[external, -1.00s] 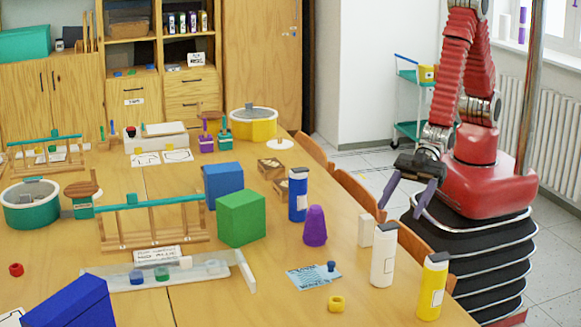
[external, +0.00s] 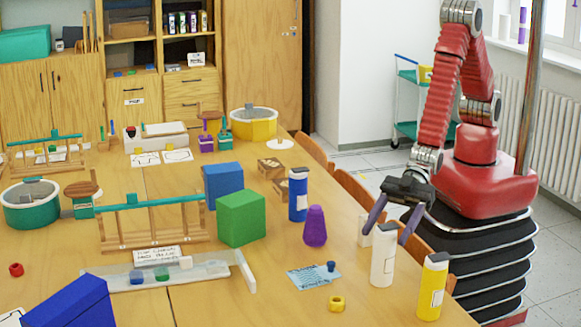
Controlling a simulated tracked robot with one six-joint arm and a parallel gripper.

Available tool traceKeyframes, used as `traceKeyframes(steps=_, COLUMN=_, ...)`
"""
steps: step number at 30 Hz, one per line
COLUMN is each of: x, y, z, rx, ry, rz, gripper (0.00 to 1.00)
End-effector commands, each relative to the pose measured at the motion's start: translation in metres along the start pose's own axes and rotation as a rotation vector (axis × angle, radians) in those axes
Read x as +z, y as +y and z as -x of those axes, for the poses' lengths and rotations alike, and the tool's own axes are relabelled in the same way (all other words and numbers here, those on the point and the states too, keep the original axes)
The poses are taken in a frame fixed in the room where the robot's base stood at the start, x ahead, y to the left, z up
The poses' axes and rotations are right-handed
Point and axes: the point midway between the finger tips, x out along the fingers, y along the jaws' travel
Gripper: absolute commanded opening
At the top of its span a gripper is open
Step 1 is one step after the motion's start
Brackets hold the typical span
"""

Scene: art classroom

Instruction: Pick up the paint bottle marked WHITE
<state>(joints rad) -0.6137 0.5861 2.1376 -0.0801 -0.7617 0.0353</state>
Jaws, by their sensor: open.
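A white bottle (external: 382,258) with a pale label stands upright near the right edge of the table; the lettering on it is too small to read. My gripper (external: 389,236) points downward with its two purple fingers spread. In the picture the fingers lie on either side of the top of the white bottle. I cannot tell how far they are from it in depth. Nothing is held.
A yellow bottle (external: 432,288) stands just right of the white one. A small white block (external: 365,231) is close behind the white bottle. A yellow nut (external: 337,303) lies in front.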

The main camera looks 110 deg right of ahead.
Motion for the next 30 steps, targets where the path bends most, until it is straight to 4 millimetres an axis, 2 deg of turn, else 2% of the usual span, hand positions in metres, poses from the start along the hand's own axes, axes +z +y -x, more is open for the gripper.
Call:
traceKeyframes(steps=8, x=0.0, y=0.0, z=-0.004, rx=0.0, ry=-0.001, rz=0.0, gripper=0.62)
traceKeyframes(steps=21, x=-0.001, y=0.0, z=-0.05, rx=0.0, ry=-0.001, rz=0.0, gripper=0.62)
traceKeyframes(steps=30, x=-0.002, y=0.0, z=-0.052, rx=0.0, ry=-0.001, rz=0.0, gripper=0.62)
